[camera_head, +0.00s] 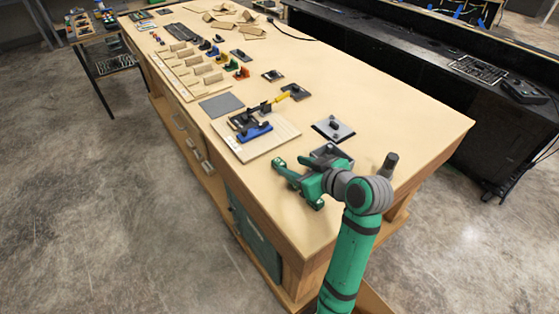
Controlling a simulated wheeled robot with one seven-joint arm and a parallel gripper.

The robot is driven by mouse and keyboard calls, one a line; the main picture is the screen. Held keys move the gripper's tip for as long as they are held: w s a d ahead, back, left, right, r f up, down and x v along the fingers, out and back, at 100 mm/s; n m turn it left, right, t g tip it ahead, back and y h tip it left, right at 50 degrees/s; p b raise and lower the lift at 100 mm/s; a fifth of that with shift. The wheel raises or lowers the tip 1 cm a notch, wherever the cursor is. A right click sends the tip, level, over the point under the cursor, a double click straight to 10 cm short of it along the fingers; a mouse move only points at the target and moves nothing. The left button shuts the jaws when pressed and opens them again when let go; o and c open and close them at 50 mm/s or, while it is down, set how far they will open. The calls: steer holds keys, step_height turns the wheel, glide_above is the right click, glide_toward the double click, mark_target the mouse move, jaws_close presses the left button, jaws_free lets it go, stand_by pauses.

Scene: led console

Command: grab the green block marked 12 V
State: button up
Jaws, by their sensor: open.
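A small green block (231,65) sits toward the far half of the wooden table (390,110), in a row of small coloured pieces. Any marking on it is too small to read. My green gripper (297,184) is open and empty over the near end of the table. It is well apart from the green block, nearer to the camera and to the right. Its two fingers point to the left.
A pale board (266,146) with a blue clamp-like part (255,132) lies between my gripper and the row.

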mark_target(280, 163)
steer(key=shift+x, duration=1.55)
steer(key=x, duration=0.3)
steer(key=shift+f, duration=0.5)
steer(key=shift+w+a+f, duration=0.1)
steer(key=shift+w+f, duration=0.05)
steer(key=shift+w, duration=0.15)
steer(key=shift+w+f, duration=0.15)
steer(key=shift+w, duration=0.05)
steer(key=c, duration=1.2)
